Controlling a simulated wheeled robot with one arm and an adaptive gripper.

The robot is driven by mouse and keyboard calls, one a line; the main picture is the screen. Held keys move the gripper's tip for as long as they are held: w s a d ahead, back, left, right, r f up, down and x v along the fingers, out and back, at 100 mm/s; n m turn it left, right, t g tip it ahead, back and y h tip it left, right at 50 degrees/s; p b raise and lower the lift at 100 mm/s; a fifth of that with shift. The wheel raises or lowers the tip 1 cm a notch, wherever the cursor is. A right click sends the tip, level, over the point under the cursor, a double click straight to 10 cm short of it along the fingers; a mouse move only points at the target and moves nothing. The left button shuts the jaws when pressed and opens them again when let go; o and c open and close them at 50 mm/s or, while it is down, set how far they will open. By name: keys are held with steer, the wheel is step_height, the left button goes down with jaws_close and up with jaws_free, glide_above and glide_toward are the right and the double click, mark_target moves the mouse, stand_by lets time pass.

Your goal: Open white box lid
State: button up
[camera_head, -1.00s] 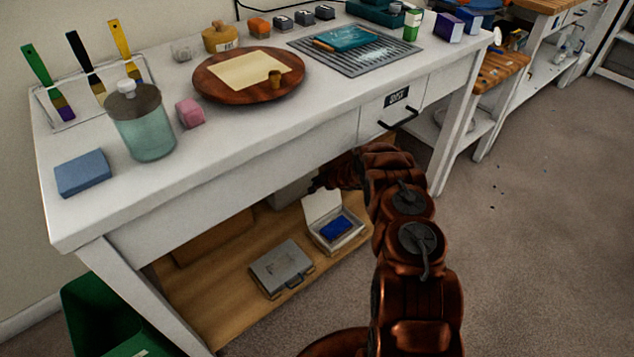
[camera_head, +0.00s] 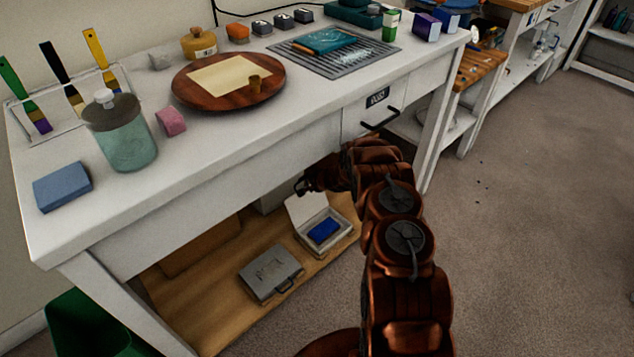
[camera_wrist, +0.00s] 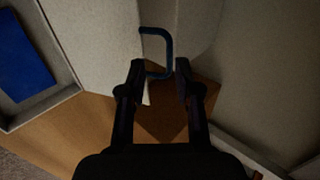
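The white box (camera_head: 340,240) sits on the lower wooden shelf under the table, with a blue item (camera_head: 323,230) inside. Its lid (camera_head: 304,207) stands raised at the back of the box. In the wrist view the box wall (camera_wrist: 62,92) and the blue item (camera_wrist: 22,55) are at the left, and the lid (camera_wrist: 90,35) rises beside them. A dark bracket-shaped handle (camera_wrist: 168,48) extends to between my fingertips. My gripper (camera_wrist: 160,80) has its fingers apart, one either side of the handle's lower end; contact is unclear. In the head view my gripper (camera_head: 303,186) is just behind the lid.
A grey case (camera_head: 270,273) lies on the shelf, left of the white box. The tabletop and its drawer (camera_head: 376,110) are above my forearm. A green bin (camera_head: 85,325) stands at the lower left.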

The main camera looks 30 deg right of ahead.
steer(key=v, duration=1)
steer(key=shift+s, duration=0.1)
stand_by(0.5)
